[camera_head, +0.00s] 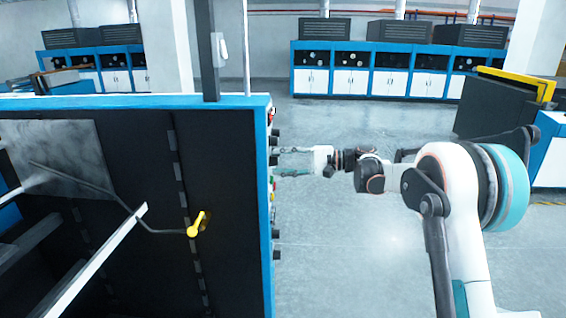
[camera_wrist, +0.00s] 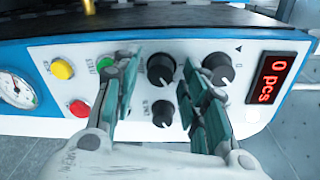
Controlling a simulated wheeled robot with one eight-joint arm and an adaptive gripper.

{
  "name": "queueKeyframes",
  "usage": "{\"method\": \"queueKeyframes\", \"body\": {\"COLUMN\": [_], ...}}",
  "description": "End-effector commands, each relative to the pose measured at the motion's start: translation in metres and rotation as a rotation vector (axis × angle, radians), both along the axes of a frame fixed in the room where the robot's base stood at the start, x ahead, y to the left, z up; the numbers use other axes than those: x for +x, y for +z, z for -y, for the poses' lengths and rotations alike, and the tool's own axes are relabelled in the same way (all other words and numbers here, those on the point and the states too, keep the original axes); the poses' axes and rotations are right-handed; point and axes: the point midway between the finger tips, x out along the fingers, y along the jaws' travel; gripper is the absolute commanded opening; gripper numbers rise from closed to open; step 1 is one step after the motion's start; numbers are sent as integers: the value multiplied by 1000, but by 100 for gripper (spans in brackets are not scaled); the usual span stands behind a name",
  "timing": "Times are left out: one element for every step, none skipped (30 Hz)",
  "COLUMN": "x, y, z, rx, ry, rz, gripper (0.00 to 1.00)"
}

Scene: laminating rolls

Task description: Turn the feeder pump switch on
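The control panel (camera_wrist: 60,47) fills the wrist view, with several black knobs and coloured buttons. A black knob (camera_wrist: 161,69) lies between the fingertips of my gripper (camera_wrist: 160,78), which is open with a finger on either side. I cannot tell whether the fingers touch it. A smaller black knob (camera_wrist: 162,114) sits below it, and another black knob (camera_wrist: 218,67) is partly behind the right finger. The labels are too small or upside down to read, so I cannot tell which control is the feeder pump switch. In the head view my gripper (camera_head: 291,161) is at the machine's right-hand panel edge.
Yellow (camera_wrist: 61,69), red (camera_wrist: 80,108) and partly hidden green (camera_wrist: 104,65) buttons sit left of the fingers, beside a gauge (camera_wrist: 17,91). A red display (camera_wrist: 269,77) reads "0 pcs". A yellow-handled lever (camera_head: 199,224) is on the machine's side.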

Motion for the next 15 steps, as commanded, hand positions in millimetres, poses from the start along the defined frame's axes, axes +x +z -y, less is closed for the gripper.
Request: {"method": "queueKeyframes", "body": {"x": [0, 0, 0, 0, 0, 0, 0, 0, 0, 0, 0, 0, 0, 0, -1], "y": [0, 0, 0, 0, 0, 0, 0, 0, 0, 1, 1, 1, 1, 2, 2], "z": [0, 0, 0, 0, 0, 0, 0, 0, 1, 3, 5, 8, 12, 16, 23], "rx": [0, 0, 0, 1, 1, 1, 1, 1, 1, 1, 1, 1, 0, 1, 1], "ry": [0, 0, 0, 0, 0, 0, 0, 0, 0, -1, -1, -1, -2, -3, -4], "rz": [0, 0, 0, 0, 0, 0, 0, 0, 1, 0, 0, 0, 0, 0, 0], "gripper": [44, 44, 44, 44, 44, 44, 44, 44, 44, 44, 44, 44, 44, 44, 44]}}
